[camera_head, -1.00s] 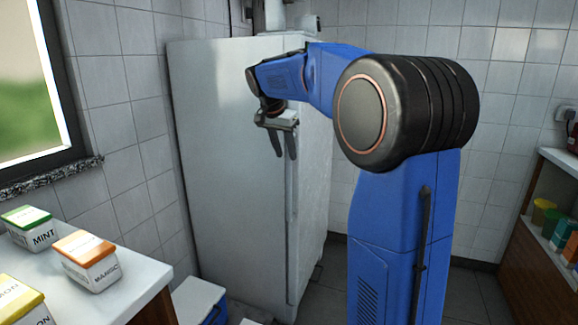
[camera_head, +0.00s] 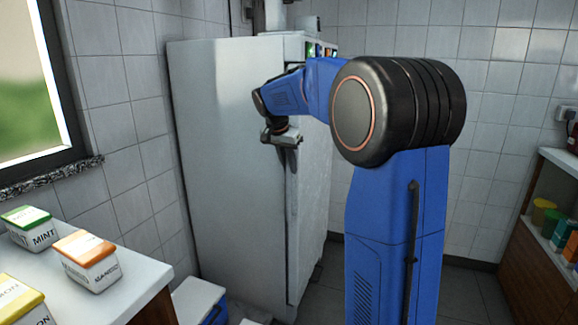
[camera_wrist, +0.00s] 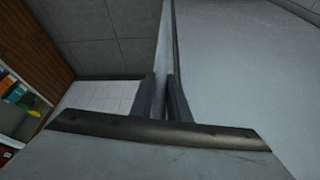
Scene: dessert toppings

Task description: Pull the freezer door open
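The freezer (camera_head: 225,150) is a tall light grey cabinet in the head view, with a vertical handle strip (camera_head: 291,235) along its near corner. My gripper (camera_head: 289,160) is at the upper part of this strip, its fingers partly hidden by my wrist. In the wrist view my gripper (camera_wrist: 164,85) has its two dark fingers close together, one on each side of the thin light handle strip (camera_wrist: 165,40). They look shut on it, though the contact is partly hidden. A pale freezer surface (camera_wrist: 235,70) fills the right of the wrist view. Whether the door stands ajar is unclear.
A white counter (camera_head: 135,285) at the lower left carries several tubs, including a mint one (camera_head: 30,228) and an orange-lidded one (camera_head: 87,260). A blue and white box (camera_head: 198,300) is on the floor near the freezer. Shelves with jars (camera_head: 540,215) stand at right.

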